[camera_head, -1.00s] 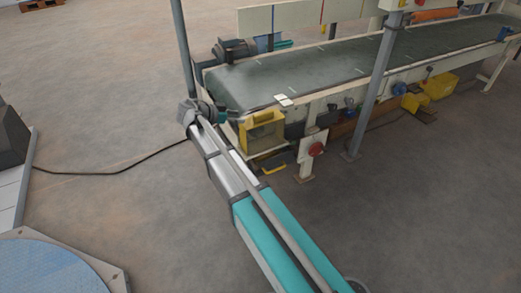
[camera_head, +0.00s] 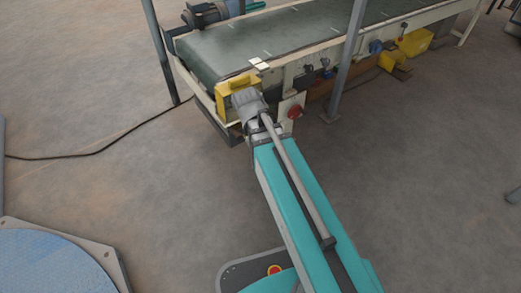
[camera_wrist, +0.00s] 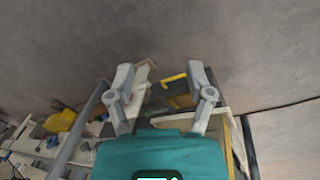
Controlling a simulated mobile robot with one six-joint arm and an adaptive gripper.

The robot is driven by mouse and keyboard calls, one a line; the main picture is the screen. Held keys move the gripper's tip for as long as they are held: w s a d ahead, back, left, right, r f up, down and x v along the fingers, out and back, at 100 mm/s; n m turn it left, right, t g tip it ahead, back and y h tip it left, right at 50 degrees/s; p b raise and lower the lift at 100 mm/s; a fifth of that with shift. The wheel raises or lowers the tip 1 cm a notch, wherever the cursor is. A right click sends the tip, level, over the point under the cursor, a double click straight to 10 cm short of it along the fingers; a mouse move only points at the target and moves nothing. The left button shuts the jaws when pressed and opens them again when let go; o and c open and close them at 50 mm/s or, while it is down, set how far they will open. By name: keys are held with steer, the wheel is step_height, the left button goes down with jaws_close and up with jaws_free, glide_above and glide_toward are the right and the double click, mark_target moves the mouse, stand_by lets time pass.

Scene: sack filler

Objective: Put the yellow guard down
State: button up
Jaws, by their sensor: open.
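The yellow guard (camera_head: 237,84) is a frame-like piece at the near end of the conveyor, under the belt's edge. My wrist covers its lower right part in the head view. In the wrist view, a bent yellow bar (camera_wrist: 174,79) shows between my fingers, nearer the right one, with another yellow patch below it; I take both as parts of the guard. My gripper (camera_wrist: 161,76) is open, with its two grey fingers wide apart. Neither finger clearly touches the yellow bar. In the head view the fingers are hidden behind my wrist.
The conveyor (camera_head: 280,40) runs to the upper right, with a red button (camera_head: 295,111) on its near side. A grey post (camera_head: 348,60) stands before it. Yellow boxes (camera_head: 414,42) sit further along. A black cable (camera_head: 90,155) crosses the floor at left, near a blue round plate (camera_head: 45,265).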

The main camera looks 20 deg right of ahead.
steer(key=s+n+y, duration=0.1)
steer(key=s, duration=0.1)
steer(key=s+n+y, duration=0.1)
steer(key=shift+s+a+f, duration=0.15)
steer(key=shift+s+a, duration=0.05)
steer(key=shift+s, duration=0.2)
step_height(320, 180, up, 44)
steer(key=p, duration=4.3)
steer(key=shift+f+p, duration=0.15)
steer(key=shift+p, duration=0.2)
